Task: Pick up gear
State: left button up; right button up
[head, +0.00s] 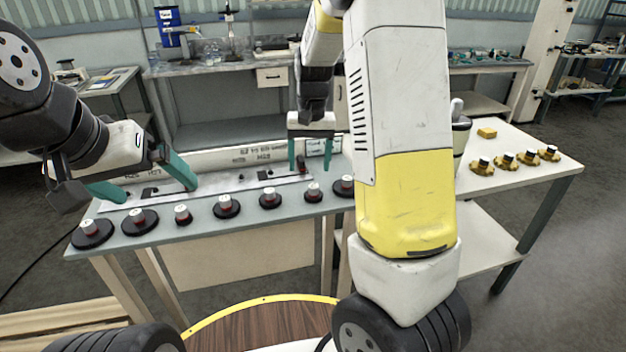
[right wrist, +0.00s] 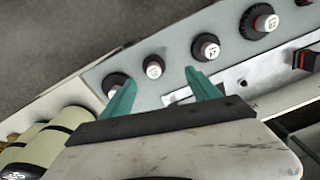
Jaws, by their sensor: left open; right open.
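Several dark gears with red-and-white labelled hubs stand in a row along the front of the grey table, such as a wide one (head: 92,235), a mid-row one (head: 227,206) and a small one (head: 313,192). My left gripper (head: 142,184) is open and empty above the table's left part, behind the row. My right gripper (head: 309,164) is open and empty near the table's right part, behind the small gear. In the right wrist view, its open fingers (right wrist: 160,80) point toward the row, with a small one (right wrist: 153,67) beyond the gap and another (right wrist: 205,47) past the right fingertip.
A pale strip with fittings (head: 225,187) runs behind the row. My right arm hides the area between the tables. A bench (head: 220,65) stands behind.

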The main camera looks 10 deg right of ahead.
aim_at(313, 186)
jog(key=shift+w+d+f, duration=0.2)
jog(key=shift+w+f, duration=0.1)
jog(key=shift+f, duration=0.2)
jog(key=shift+w+d+f, duration=0.2)
jog(key=shift+w+f, duration=0.05)
jog(key=shift+f, duration=0.25)
jog(key=f, duration=0.7)
jog(key=shift+s+d+f, duration=0.1)
jog(key=shift+d+f, duration=0.2)
jog(key=shift+f, duration=0.05)
jog(key=shift+c, duration=0.4)
grip_shut()
